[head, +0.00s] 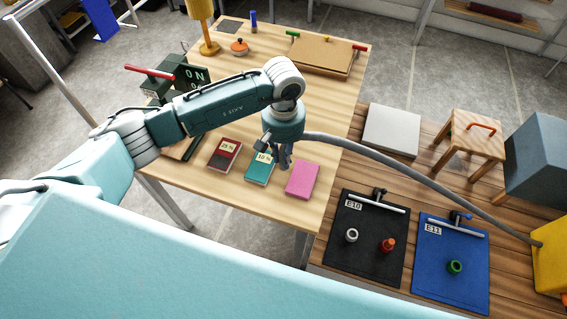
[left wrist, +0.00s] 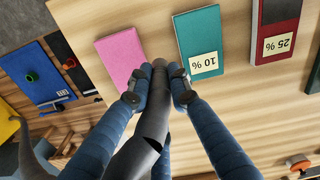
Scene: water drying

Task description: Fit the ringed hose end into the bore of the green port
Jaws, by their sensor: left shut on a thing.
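My left gripper (head: 284,160) is shut on the grey hose (head: 420,178), above the wooden table near the teal and pink books. In the left wrist view the hose (left wrist: 146,145) runs up between the two blue fingers (left wrist: 157,88). Its tip lies at the fingertips, and I cannot make out a ring on it. In the head view the hose arcs right to a yellow box (head: 550,255). The green port (head: 454,267) stands on the blue E11 board (head: 432,285), well right of the gripper; it also shows in the left wrist view (left wrist: 31,76). My right gripper is not in view.
The black E10 board (head: 365,262) carries a white port (head: 351,235) and a red port (head: 388,245). Behind are a grey slab (head: 391,130) and a wooden stool (head: 468,140). Books (head: 302,180) lie below the gripper. A metal bar crosses each board's top.

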